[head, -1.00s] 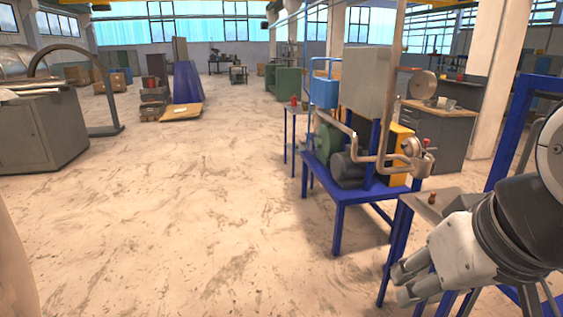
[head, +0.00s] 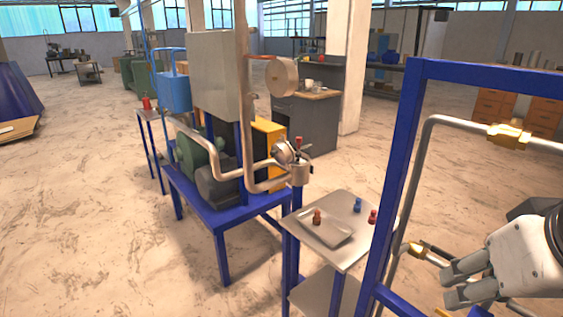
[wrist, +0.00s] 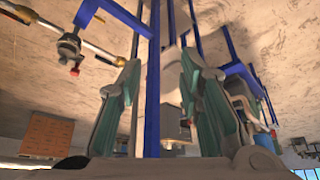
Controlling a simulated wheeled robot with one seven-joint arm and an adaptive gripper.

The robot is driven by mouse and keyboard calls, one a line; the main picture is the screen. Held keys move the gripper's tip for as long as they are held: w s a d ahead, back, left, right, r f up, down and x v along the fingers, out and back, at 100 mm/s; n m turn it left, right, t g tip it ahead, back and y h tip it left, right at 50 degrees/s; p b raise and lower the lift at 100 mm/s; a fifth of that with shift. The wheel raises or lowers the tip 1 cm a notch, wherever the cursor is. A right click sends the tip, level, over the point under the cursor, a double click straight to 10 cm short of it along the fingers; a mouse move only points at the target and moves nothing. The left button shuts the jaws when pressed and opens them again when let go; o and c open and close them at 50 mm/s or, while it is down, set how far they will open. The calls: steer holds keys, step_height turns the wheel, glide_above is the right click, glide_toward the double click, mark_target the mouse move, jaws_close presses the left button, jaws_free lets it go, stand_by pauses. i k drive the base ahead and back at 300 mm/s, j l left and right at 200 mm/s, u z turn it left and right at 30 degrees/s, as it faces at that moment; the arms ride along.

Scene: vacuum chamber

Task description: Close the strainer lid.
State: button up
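The strainer (head: 299,173) is a small metal cylinder at the end of the grey pipe, left of centre in the head view. Its round lid (head: 284,152) appears tilted up at the cylinder's top, standing open. A red-tipped part (head: 298,142) sticks up beside it. My gripper (head: 446,287) is at the lower right of the head view, well to the right of the strainer and apart from it. In the wrist view its two fingers (wrist: 160,100) are spread with nothing held between them. I cannot identify the strainer surely in the wrist view.
A blue frame (head: 408,150) stands between my gripper and the strainer. A small metal table (head: 345,255) beside the strainer holds a tray (head: 327,232) and small coloured items. A blue stand (head: 222,215) carries the pump. Floor at left is clear.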

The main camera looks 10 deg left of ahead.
mark_target(283, 151)
steer(key=i+u, duration=0.2)
steer(key=u, duration=0.35)
steer(key=i+j+z, duration=0.1)
steer(key=i+j, duration=0.15)
steer(key=i+j+z, duration=0.1)
steer(key=i+j, duration=0.2)
steer(key=j, duration=0.2)
